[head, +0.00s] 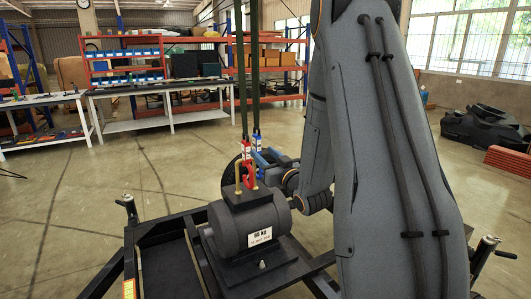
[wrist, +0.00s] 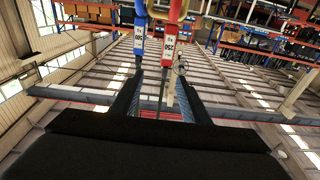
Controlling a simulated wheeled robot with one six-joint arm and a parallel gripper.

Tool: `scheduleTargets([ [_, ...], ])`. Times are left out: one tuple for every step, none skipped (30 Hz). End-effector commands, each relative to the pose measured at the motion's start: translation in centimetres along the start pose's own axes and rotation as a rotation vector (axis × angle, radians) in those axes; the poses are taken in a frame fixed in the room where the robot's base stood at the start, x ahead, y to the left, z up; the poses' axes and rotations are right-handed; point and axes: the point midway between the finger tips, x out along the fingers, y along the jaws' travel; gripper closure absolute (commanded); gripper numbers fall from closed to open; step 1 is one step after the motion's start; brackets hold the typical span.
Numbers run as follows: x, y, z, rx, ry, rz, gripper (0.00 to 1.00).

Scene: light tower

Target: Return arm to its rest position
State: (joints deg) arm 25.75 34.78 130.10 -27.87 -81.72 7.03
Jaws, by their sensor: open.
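My gripper (wrist: 160,82) is open in the wrist view, with its two dark fingers apart. A blue hook (wrist: 140,17) and a red hook (wrist: 176,10), each with a white label, show beyond and around the gap; I cannot tell whether they touch the fingers. In the head view my arm comes down on the right and its end is beside the hooks, partly hidden. The red hook (head: 247,178) and blue hook (head: 257,142) hang on dark green slings (head: 240,70) at the brass lifting eyes of a grey motor (head: 225,226) labelled in kg.
The motor sits on a black frame (head: 165,232) with upright handles at its corners. White workbenches (head: 130,88) and red-blue racks (head: 120,48) stand at the back left. A dark machine part (head: 483,128) lies at the right. The floor at left is clear.

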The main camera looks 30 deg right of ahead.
Motion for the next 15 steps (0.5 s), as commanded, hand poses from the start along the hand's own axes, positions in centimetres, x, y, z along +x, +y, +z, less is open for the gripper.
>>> scheduleTargets([
  [-0.2, 0.0, 0.1, 0.0, -0.001, -0.001, 0.58],
  [-0.3, 0.0, 0.1, 0.0, -0.001, 0.0, 0.58],
  [-0.4, 0.1, 0.1, 0.0, -0.001, 0.0, 0.58],
  [-0.5, 0.1, 0.1, 0.0, -0.001, 0.002, 0.58],
  [-0.5, 0.2, 0.1, 0.0, -0.001, 0.003, 0.58],
  [-0.6, 0.4, 0.1, -0.001, -0.002, 0.006, 0.58],
  [-0.6, 0.5, 0.1, -0.002, -0.007, 0.008, 0.58],
  [-0.6, 0.5, 0.2, -0.003, -0.015, 0.011, 0.58],
  [-0.6, 0.4, 0.4, -0.005, -0.036, 0.016, 0.58],
  [-0.6, 0.3, 0.6, -0.007, -0.056, 0.019, 0.58],
  [-0.5, 0.1, 0.9, -0.01, -0.083, 0.024, 0.58],
  [-0.6, -0.3, 1.4, -0.013, -0.129, 0.031, 0.58],
  [-0.6, -0.7, 1.9, -0.016, -0.169, 0.036, 0.58],
  [-0.8, -1.2, 2.5, -0.019, -0.214, 0.042, 0.58],
  [-1.1, -1.9, 3.2, -0.022, -0.279, 0.05, 0.58],
])
